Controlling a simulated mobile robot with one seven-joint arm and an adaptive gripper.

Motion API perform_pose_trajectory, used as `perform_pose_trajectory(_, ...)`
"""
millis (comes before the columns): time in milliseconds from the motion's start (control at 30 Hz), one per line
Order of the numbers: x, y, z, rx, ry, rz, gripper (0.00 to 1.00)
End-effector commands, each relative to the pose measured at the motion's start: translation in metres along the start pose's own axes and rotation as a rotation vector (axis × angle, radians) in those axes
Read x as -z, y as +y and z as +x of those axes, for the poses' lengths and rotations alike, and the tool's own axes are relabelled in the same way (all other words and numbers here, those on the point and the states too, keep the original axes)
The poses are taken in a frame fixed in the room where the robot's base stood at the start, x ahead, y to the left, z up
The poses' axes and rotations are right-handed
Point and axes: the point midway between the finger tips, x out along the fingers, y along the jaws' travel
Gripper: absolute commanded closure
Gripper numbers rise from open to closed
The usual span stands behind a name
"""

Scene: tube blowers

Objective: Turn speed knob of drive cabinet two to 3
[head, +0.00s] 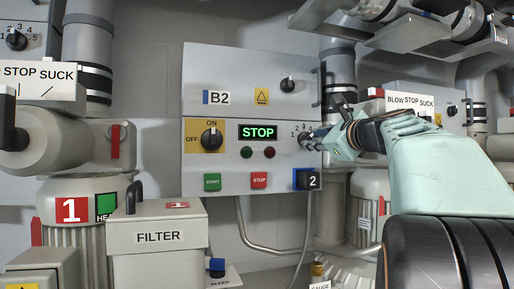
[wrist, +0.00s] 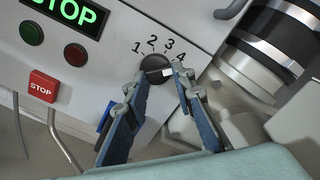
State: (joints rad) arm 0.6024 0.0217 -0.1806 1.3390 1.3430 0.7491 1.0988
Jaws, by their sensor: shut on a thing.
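The drive cabinet marked B2 (head: 225,75) is light grey, and a blue tag below it reads 2. Its display (head: 258,132) reads STOP in green. The dark round speed knob (wrist: 153,66) shows in the wrist view, with the numbers 1 to 4 around its upper side. My gripper (wrist: 162,80) has one finger on each side of the knob and is shut on it. A white mark shows on the knob between the fingertips; I cannot tell its exact setting. In the head view my gripper (head: 316,139) hides most of the knob at the cabinet's right side.
The off/on switch (head: 212,138) points at ON. A green START button (head: 212,182) and red STOP button (head: 259,180) sit below. Another small knob (head: 288,85) is above. A grey FILTER box (head: 150,255) stands in front at left. Pipes stand close at right.

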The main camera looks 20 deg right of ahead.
Motion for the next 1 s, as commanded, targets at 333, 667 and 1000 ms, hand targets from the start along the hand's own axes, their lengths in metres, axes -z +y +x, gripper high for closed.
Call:
perform_pose_trajectory(333, 0.0000, 0.0008, 0.0002, 0.001, -0.001, -0.331, 1.00)
perform_pose_trajectory(667, -0.0021, -0.0002, 0.0003, 0.000, 0.000, -0.599, 1.00)
perform_pose_trajectory(1000, -0.0045, -0.0015, 0.0003, 0.001, -0.001, -0.753, 1.00)
